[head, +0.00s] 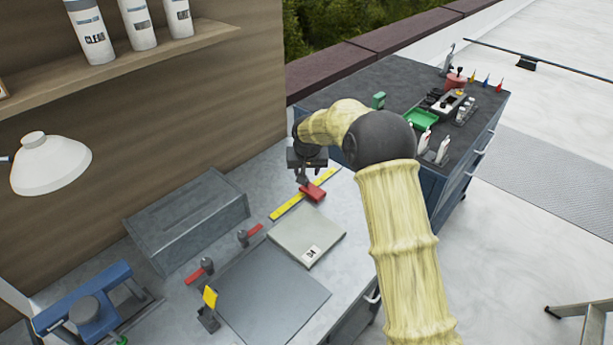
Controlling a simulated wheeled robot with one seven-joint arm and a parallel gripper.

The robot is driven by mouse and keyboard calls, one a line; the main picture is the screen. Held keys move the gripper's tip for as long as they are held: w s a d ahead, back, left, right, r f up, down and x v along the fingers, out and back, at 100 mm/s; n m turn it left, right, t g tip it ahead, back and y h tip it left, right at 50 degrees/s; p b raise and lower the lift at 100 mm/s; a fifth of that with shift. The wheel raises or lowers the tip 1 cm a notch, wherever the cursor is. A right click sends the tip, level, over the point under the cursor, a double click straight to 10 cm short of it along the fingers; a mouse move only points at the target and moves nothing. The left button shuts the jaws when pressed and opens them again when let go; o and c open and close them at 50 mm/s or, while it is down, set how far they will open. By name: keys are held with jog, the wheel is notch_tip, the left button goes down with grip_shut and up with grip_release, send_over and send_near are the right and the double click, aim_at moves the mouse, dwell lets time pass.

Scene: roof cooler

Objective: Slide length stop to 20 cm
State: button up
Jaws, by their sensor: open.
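A yellow ruler strip (289,207) runs diagonally along the grey bench top, in the middle of the head view. A red block, which looks like the length stop (313,192), sits at the ruler, right of its middle. My gripper (303,182) hangs just above and left of the red block, with its jaws open. It is too small to tell whether a finger touches the block. The ruler's marks cannot be read, and the gripper partly covers the strip.
A pale labelled plate (300,236) and a dark grey plate (268,296) lie in front of the ruler. Red-handled clamps (203,270) and a grey box (187,220) stand to the left. A blue tool cabinet (440,190) stands behind my arm at the right.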

aim_at(307, 183)
jog(key=x, duration=0.4)
jog(key=shift+w, duration=0.1)
jog(key=shift+w+d+f+p, duration=0.2)
jog(key=shift+f+p, duration=0.1)
jog(key=shift+f, duration=0.15)
jog(key=shift+s+a, duration=0.2)
jog(key=shift+a, duration=0.2)
jog(key=shift+d, duration=0.2)
grip_shut()
